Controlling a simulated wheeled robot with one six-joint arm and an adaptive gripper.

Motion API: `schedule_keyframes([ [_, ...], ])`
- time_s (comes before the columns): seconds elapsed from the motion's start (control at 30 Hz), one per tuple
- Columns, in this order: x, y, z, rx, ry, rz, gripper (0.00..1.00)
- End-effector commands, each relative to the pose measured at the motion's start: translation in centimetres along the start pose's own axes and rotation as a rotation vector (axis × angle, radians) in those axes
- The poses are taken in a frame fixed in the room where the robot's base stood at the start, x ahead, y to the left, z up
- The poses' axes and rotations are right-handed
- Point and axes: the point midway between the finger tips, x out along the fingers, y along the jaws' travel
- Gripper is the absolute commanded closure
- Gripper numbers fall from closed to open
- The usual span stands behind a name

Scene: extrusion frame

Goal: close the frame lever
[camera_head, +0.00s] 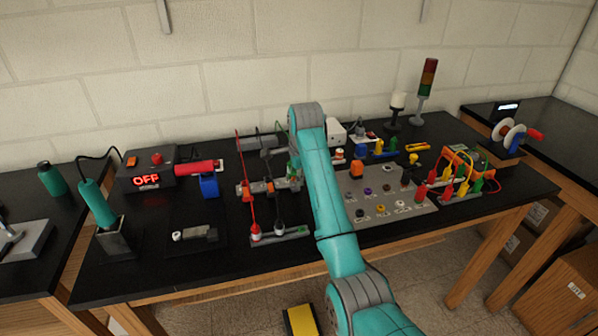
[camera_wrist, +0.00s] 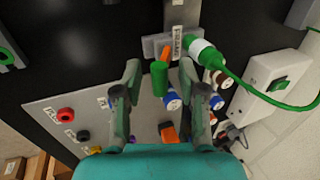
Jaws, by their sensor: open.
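In the wrist view, a grey bracket (camera_wrist: 151,48) with a label, apparently "FRAME", is at the top middle. An orange lever arm (camera_wrist: 167,54) comes from it and ends in a green cylindrical grip (camera_wrist: 160,78). My gripper (camera_wrist: 159,68) is open, with one finger on each side of the green grip. A gap shows on both sides, so neither finger visibly touches it. In the head view, the grey extrusion frame (camera_head: 247,188) stands left of my teal arm.
A green-and-white plug (camera_wrist: 200,48) with a green cable lies close right of the lever. A white switch box (camera_wrist: 272,88) is farther right. A grey panel of coloured knobs (camera_wrist: 82,112) lies left.

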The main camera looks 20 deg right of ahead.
Motion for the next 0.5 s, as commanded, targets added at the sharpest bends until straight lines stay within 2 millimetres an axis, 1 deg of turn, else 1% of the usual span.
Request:
schedule_keyframes([
  [0.17,-0.01,-0.01,0.01,0.0,0.0,0.0,0.59],
  [0.27,-0.02,-0.01,0.01,0.0,0.0,0.0,0.81],
  [0.3,-0.02,-0.01,0.01,0.0,0.0,0.0,0.92],
  [0.33,-0.02,-0.02,0.01,0.0,0.0,0.0,0.99],
  [0.5,0.0,0.01,0.01,0.0,0.0,0.0,1.0],
])
